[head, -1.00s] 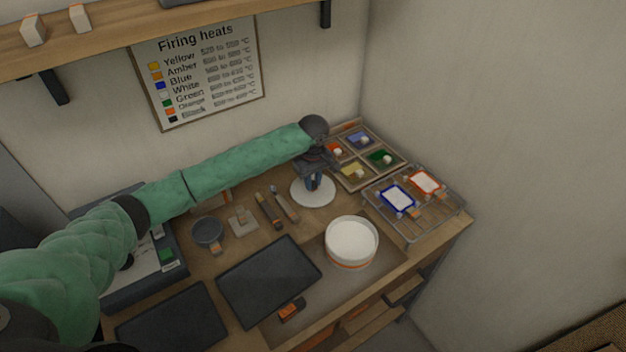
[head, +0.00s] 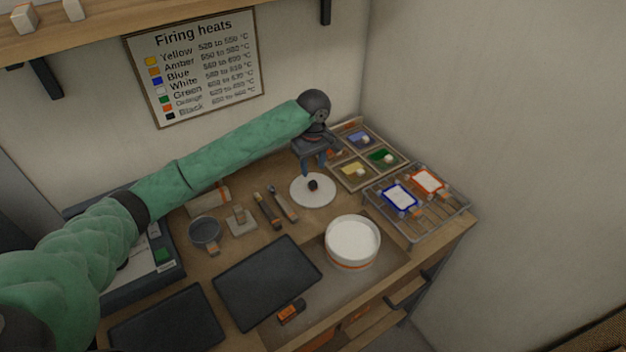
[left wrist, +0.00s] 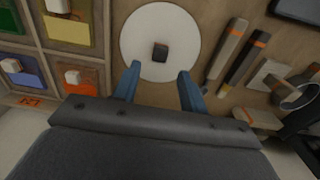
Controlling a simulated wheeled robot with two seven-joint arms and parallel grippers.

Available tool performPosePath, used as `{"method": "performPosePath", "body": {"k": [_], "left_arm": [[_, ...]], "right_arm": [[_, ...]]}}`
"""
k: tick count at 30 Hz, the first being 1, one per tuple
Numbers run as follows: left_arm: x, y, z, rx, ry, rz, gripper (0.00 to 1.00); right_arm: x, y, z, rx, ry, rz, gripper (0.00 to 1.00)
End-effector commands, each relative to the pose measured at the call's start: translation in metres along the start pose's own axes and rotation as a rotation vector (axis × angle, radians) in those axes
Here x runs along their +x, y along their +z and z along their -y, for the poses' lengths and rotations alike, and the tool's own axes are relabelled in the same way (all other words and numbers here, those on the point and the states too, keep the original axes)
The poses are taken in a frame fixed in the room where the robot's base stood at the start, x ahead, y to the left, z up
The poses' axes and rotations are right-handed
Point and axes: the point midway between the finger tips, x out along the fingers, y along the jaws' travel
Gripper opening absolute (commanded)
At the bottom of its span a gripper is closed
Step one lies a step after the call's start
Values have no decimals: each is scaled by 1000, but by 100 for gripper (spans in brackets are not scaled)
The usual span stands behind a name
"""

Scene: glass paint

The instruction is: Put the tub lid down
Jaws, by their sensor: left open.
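The tub lid (head: 322,200) is a white disc with a small dark knob in its middle. It lies flat on the bench, behind the white tub (head: 352,243). In the left wrist view the lid (left wrist: 137,50) is just ahead of my fingers, its knob uncovered. My left gripper (head: 314,170) is open and empty above the lid, its blue fingertips (left wrist: 155,78) apart and clear of the knob. The tub has an orange band low on its side and looks white inside. My right gripper is not in view.
A sectioned colour tray (head: 352,184) stands right of the lid. A wire rack (head: 408,228) with framed pieces is at the right end. Brushes (head: 268,212), a dark cup (head: 205,231) and dark boards (head: 266,283) lie left. Wall and shelf stand behind.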

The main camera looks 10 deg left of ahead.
Motion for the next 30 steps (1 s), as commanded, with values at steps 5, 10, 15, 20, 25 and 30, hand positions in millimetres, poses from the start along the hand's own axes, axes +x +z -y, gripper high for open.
{"method": "performPosePath", "body": {"k": [5, 10, 15, 20, 25, 30], "left_arm": [[-30, 0, -1, 1, 4, -1, 43], [-48, 0, -1, 1, 1, -1, 43], [-57, 0, 0, 0, 1, 0, 43], [-58, 0, 0, 0, 1, 0, 43], [-58, 0, 0, 0, 1, 0, 43], [-58, 0, 0, 0, 0, 0, 43]], "right_arm": [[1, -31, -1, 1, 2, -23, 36], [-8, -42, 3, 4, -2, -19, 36], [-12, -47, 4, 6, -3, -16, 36], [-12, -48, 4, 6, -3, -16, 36], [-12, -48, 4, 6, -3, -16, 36], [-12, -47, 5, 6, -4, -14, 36]]}}
